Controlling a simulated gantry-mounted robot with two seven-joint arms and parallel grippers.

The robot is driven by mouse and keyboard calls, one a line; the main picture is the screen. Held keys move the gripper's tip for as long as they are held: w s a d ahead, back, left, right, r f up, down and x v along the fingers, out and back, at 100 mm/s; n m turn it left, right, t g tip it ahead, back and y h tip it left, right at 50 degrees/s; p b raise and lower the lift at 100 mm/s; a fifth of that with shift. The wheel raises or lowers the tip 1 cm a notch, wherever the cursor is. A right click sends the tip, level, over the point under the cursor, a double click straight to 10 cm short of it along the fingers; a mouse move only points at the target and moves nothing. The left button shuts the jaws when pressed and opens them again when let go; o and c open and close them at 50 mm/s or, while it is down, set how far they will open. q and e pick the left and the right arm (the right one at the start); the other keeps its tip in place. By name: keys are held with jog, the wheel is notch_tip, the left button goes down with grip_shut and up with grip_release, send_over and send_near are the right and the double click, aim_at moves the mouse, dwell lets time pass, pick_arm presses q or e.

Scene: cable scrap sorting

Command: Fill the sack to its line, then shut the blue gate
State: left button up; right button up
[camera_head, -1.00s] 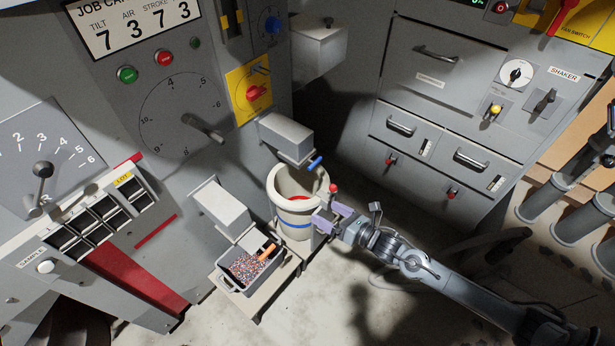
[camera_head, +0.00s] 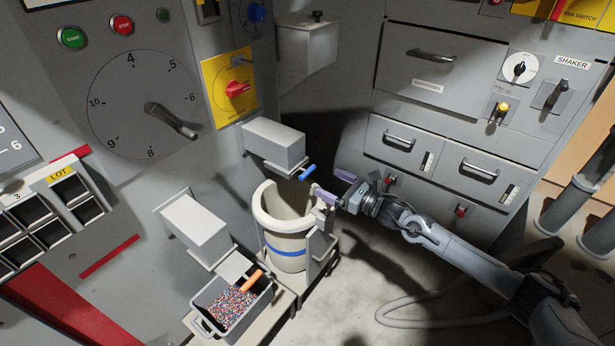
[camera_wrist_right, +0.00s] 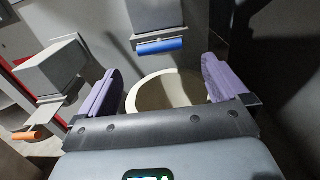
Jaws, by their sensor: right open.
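The sack (camera_head: 283,258) is a cream, open-topped round container with a blue line around its outside, standing upright in a grey frame. It shows in the right wrist view (camera_wrist_right: 165,90); its inner wall looks pale and its fill level is hidden. The blue gate handle (camera_head: 307,173) sticks out at the front of the grey spout box above the sack. In the right wrist view the handle (camera_wrist_right: 161,46) lies level, ahead of the fingers. My right gripper (camera_head: 334,187) is open and empty, with purple fingers, beside the sack's right rim and apart from the handle. My left gripper is out of view.
A grey tray (camera_head: 208,326) of coloured granules stands left of the sack, under a second spout (camera_head: 195,228) with an orange handle (camera_head: 252,280). A control panel with a dial (camera_head: 142,104) is behind. Drawers (camera_head: 395,142) stand right; a hose (camera_head: 440,315) lies on the floor.

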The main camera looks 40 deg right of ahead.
aim_at(310, 172)
jog(key=shift+b+x, duration=1.9)
jog(key=shift+x, duration=2.85)
jog(key=c, duration=1.2)
jog(key=shift+o, duration=0.2)
jog(key=shift+s+d+r+p, duration=0.1)
jog(key=shift+s+d+p, duration=0.05)
jog(key=shift+s+p, duration=0.4)
jog(key=shift+s+d, duration=0.1)
jog(key=shift+s, duration=0.5)
jog(key=o, duration=1.2)
jog(key=shift+c, duration=0.2)
jog(key=shift+w, duration=0.15)
